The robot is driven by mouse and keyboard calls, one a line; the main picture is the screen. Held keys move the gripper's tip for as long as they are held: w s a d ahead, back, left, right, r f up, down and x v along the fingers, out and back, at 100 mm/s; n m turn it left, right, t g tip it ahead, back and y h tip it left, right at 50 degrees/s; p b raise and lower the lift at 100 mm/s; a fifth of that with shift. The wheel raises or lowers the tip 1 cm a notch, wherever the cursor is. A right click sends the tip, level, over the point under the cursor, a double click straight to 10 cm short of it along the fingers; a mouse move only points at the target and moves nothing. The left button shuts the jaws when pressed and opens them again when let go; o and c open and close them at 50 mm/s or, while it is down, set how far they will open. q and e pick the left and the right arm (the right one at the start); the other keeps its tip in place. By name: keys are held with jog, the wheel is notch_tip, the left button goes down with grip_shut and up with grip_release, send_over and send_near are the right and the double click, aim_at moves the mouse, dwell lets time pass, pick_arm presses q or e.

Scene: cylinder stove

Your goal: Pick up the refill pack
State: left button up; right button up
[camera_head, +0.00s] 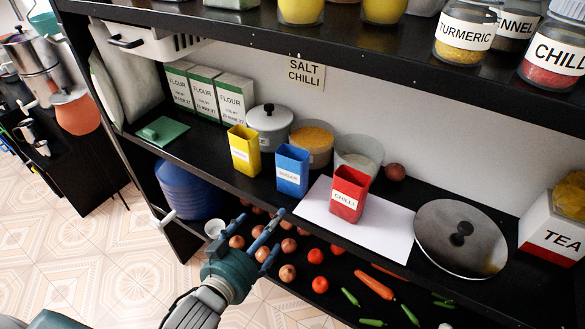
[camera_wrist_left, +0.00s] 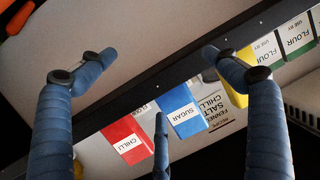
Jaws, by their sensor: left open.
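No item is labelled refill pack, so I cannot tell which one it is. Three narrow upright packs stand on the middle shelf: a yellow one (camera_head: 244,150), a blue one (camera_head: 291,170) labelled SUGAR, and a red one (camera_head: 347,194) labelled CHILLI. The left wrist view shows the red pack (camera_wrist_left: 128,141) and the blue pack (camera_wrist_left: 180,110) beyond the fingers. My left gripper (camera_head: 262,235) is open with nothing between its fingers, in front of and below the middle shelf's edge. Its spread fingers also show in the left wrist view (camera_wrist_left: 150,85). My right gripper is not in view.
Flour packs (camera_head: 203,99), a lidded pot (camera_head: 270,124) and open pots stand behind. A white sheet (camera_head: 390,232) lies under the red pack, beside a round dark lid (camera_head: 460,238). Onions and carrots (camera_head: 374,284) lie on the lower shelf. The upper shelf (camera_head: 400,48) overhangs.

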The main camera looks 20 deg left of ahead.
aim_at(294, 177)
pick_arm(q)
notch_tip(294, 177, up, 10)
jog(key=d+t+h, duration=0.2)
jog(key=t, duration=0.1)
jog(key=shift+m, duration=0.4)
jog(key=p+x, duration=0.1)
jog(key=x, duration=0.4)
jog(key=shift+d+p, duration=0.15)
jog(key=shift+p, duration=0.25)
jog(key=shift+w+d+f, duration=0.1)
jog(key=shift+w, duration=0.2)
jog(key=p+x, duration=0.2)
jog(key=x, duration=0.3)
jog(key=shift+s+d, duration=0.1)
jog(key=shift+d, duration=0.05)
jog(key=shift+w+f, duration=0.15)
jog(key=shift+w, duration=0.1)
jog(key=shift+s, duration=0.1)
jog(key=shift+c, duration=1)
jog(key=c, duration=0.8)
